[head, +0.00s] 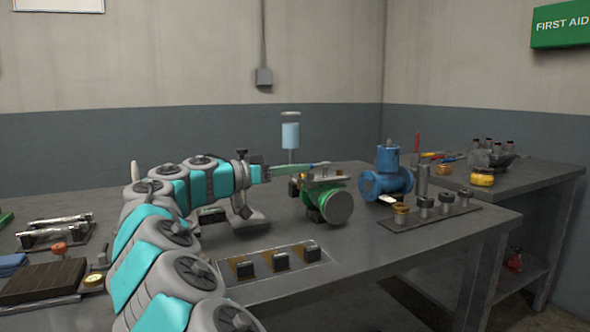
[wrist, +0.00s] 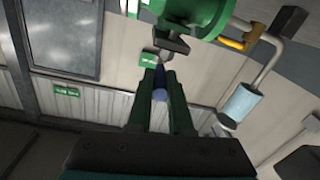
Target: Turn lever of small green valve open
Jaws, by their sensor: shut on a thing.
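The small green valve (head: 325,202) lies on the bench with a round grey flange facing me. In the wrist view its green body (wrist: 200,14) is at the top, with a dark grey bracket (wrist: 172,42) beside it. My gripper (head: 318,166) reaches in from the left at the top of the valve. In the wrist view my gripper (wrist: 158,76) has its two dark green fingers on either side of a thin bluish lever (wrist: 159,95), and is shut on it. The lever's exact angle is hard to tell.
A larger blue valve (head: 386,182) stands just right of the green one.

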